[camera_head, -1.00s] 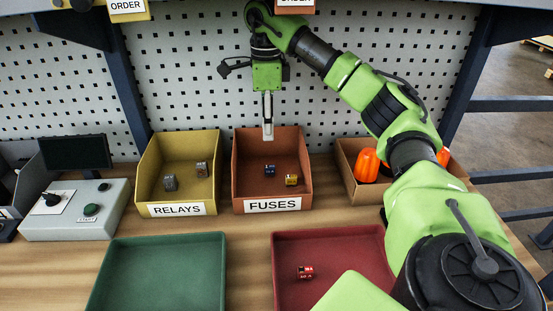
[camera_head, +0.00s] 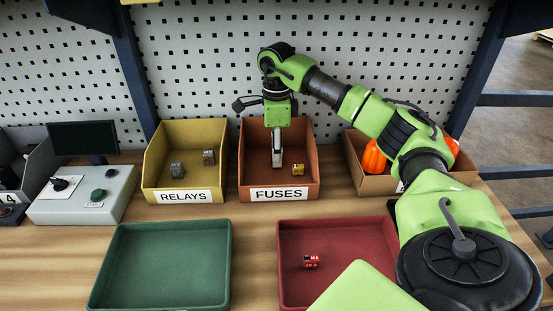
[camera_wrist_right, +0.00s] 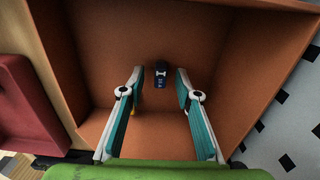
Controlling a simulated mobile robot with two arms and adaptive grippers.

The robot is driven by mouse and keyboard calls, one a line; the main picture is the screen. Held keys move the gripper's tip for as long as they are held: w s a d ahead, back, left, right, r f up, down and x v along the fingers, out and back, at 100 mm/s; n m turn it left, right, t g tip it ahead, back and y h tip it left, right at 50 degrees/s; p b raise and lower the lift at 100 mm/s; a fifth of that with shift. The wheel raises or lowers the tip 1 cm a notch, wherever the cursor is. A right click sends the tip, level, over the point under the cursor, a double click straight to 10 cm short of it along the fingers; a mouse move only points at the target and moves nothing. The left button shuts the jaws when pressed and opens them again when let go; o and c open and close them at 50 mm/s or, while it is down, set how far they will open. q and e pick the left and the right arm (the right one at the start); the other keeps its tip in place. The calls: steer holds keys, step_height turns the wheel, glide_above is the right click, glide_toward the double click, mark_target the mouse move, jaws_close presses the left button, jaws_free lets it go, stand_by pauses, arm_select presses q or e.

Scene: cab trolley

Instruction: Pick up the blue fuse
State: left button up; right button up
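My right gripper (camera_head: 277,158) reaches down into the orange-brown bin labelled FUSES (camera_head: 279,194). In the right wrist view its two fingers (camera_wrist_right: 160,76) are apart, with nothing held. The blue fuse (camera_wrist_right: 160,75), dark with a pale marking, lies on the bin floor, in line with the gap between the fingertips. I cannot tell how far below the tips it is. In the head view the gripper hides the blue fuse. A yellow fuse (camera_head: 298,169) lies in the same bin, right of the gripper. My left gripper is not in view.
A yellow RELAYS bin (camera_head: 184,197) with two grey relays stands to the left. A cardboard box (camera_head: 370,187) with orange items is to the right. In front are an empty green tray (camera_head: 160,265) and a red tray (camera_head: 290,235) holding a red fuse (camera_head: 311,261). A perforated panel stands behind.

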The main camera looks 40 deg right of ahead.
steer(key=shift+f, duration=0.85)
jaws_close()
steer(key=shift+r, duration=0.1)
